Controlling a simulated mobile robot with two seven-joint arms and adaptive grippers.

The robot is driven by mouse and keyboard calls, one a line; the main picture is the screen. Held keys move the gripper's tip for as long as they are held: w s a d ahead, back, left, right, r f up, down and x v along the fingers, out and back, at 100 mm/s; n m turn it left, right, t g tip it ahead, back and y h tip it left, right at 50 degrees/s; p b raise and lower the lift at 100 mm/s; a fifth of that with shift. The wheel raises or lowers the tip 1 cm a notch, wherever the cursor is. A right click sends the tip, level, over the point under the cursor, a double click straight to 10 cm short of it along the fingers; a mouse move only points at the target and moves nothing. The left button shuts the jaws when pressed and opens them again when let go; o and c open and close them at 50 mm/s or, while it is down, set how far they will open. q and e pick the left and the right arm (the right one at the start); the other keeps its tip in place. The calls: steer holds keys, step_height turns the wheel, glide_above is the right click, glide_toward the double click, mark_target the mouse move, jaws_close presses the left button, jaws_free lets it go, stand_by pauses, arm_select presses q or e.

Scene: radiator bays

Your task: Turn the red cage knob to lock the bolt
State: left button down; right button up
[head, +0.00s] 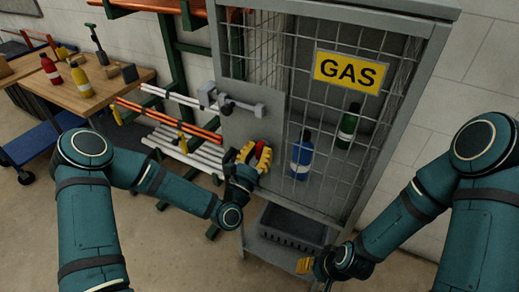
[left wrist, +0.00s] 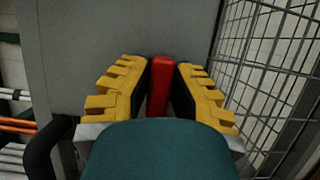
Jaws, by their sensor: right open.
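The red cage knob (head: 264,153) is on the grey front panel of the gas cage (head: 236,128). In the left wrist view the knob (left wrist: 160,85) shows as an upright red bar between the yellow fingers. The grey bolt (head: 240,105) lies roughly level above the knob, near the cage's left edge. Whether its end sits in a keeper cannot be told. My right gripper (head: 304,266) is open and empty, low in front of the cage.
Behind the mesh stand a blue bottle (head: 301,157) and a green bottle (head: 348,126). A yellow GAS sign (head: 350,70) is on the mesh. A dark crate (head: 290,225) sits below. Left are a rack with pipes (head: 185,125) and a wooden table (head: 88,88) with bottles.

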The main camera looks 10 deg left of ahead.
arm_select(q)
steer(key=shift+m, duration=0.4)
steer(key=m+h+b, duration=0.1)
steer(key=m, duration=0.1)
steer(key=shift+m+g+h+b, duration=0.3)
steer(key=shift+b, duration=0.05)
steer(key=m+h+b, duration=0.1)
steer(key=m, duration=0.1)
steer(key=shift+m+g, duration=0.3)
steer(key=shift+g, duration=0.1)
steer(key=m+h, duration=0.1)
steer(key=m, duration=0.1)
steer(key=shift+d+m+g+b, duration=0.1)
steer(key=shift+m+g+b, duration=0.2)
steer(key=shift+g, duration=0.1)
steer(key=m+g+h, duration=0.1)
steer(key=m, duration=0.2)
steer(key=shift+m, duration=0.3)
steer(key=m+g, duration=0.2)
steer(key=m, duration=0.2)
steer(key=shift+d+h, duration=0.1)
steer(key=shift+h, duration=0.3)
steer(key=m+g, duration=0.1)
steer(key=m, duration=0.2)
steer(key=m+g, duration=0.1)
steer(key=m, duration=0.2)
steer(key=shift+y+p, duration=0.3)
steer(key=shift+y, duration=0.1)
